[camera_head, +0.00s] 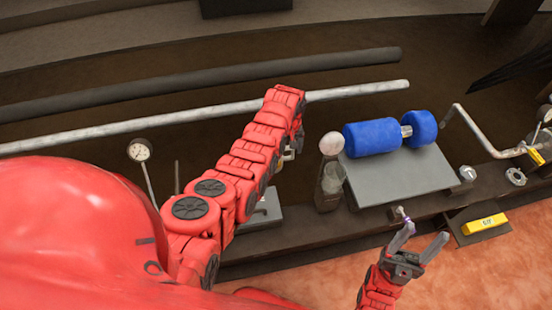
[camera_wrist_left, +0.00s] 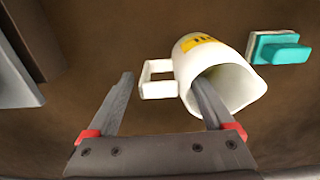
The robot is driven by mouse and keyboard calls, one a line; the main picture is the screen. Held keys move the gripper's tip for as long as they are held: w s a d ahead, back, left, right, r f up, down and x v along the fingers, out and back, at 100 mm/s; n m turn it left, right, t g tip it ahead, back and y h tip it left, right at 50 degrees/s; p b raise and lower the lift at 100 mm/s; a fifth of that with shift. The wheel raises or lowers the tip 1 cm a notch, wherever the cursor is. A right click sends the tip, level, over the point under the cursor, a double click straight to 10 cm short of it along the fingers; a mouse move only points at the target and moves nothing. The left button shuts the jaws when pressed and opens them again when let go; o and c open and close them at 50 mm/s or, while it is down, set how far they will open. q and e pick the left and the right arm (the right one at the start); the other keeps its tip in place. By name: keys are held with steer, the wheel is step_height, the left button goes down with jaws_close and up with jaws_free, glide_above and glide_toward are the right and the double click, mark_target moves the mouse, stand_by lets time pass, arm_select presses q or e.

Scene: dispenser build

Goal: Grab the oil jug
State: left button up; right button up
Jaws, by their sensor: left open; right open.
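The oil jug (camera_wrist_left: 192,58) shows in the left wrist view. It is white with a yellow label, and its open mouth faces the lower right. Its handle (camera_wrist_left: 146,90) points left. My left gripper (camera_wrist_left: 163,82) is open, with the handle in the gap between its fingers. One finger is left of the handle; the other overlaps the jug's mouth, and I cannot tell whether it is inside. I cannot make out the jug in the head view, where my left arm blocks part of the shelf. My right gripper (camera_head: 425,234) is open and empty at the lower right.
A blue roller (camera_head: 372,137) lies on a grey plate (camera_head: 395,180). A dark bottle with a pale round top (camera_head: 332,143) stands left of it. A gauge (camera_head: 139,150) is at left. A yellow block (camera_head: 485,224) is at right. A teal block (camera_wrist_left: 284,53) is near the jug.

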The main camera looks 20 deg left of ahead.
mark_target(288, 157)
arm_select(q)
step_height(288, 157, down, 4)
steer(key=shift+w+r+b, duration=0.1)
steer(key=shift+b, duration=0.7)
jaws_close()
